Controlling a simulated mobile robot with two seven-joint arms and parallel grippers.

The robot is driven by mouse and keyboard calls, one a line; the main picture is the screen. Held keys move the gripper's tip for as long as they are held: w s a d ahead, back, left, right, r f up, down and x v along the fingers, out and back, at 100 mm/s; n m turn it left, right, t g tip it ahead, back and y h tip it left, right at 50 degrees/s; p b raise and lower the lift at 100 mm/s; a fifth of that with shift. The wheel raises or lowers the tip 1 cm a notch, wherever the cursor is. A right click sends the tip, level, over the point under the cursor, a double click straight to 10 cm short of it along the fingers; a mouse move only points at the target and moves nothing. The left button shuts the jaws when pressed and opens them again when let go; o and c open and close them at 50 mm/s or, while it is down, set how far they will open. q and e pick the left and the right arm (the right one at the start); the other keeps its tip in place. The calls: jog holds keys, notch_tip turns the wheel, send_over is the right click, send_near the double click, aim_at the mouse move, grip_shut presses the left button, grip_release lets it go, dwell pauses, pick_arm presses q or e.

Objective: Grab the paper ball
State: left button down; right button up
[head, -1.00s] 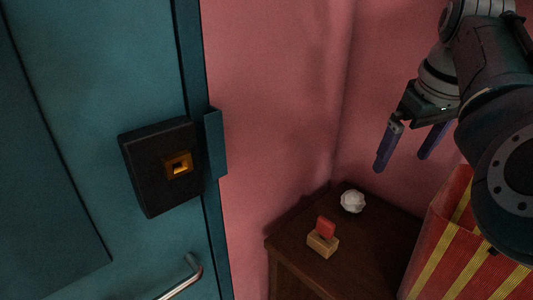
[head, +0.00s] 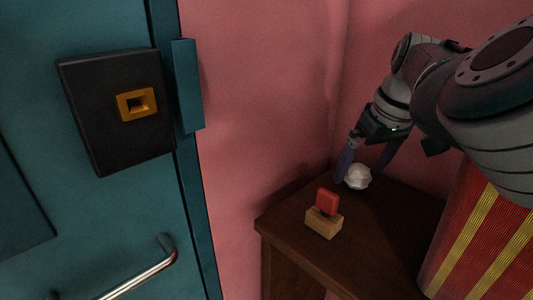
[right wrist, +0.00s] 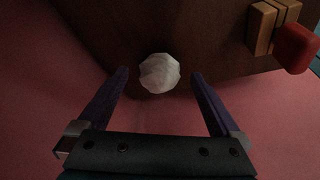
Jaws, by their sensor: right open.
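The white crumpled paper ball (head: 358,177) lies on the dark wooden table near its back corner. In the right wrist view the paper ball (right wrist: 159,73) sits centred just ahead of the fingertips. My right gripper (head: 363,174) is open, with its purple fingers pointing down at the ball, one on either side of it in the head view. In the right wrist view the gripper (right wrist: 159,75) holds nothing, and gaps show between the ball and both fingers. My left gripper is not in view.
A wooden block with a red top (head: 325,213) stands on the dark table (head: 370,240) in front of the ball. A red and yellow striped object (head: 480,240) is at the right. A teal door with a black lock box (head: 100,110) and metal handle is at the left. Pink walls (head: 260,100) close off the back.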

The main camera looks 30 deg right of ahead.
jog(key=shift+w+f, duration=0.1)
jog(key=shift+f, duration=0.2)
jog(key=shift+c, duration=0.2)
jog(key=c, duration=1.3)
jog(key=shift+r, duration=0.1)
jog(key=shift+c, duration=0.2)
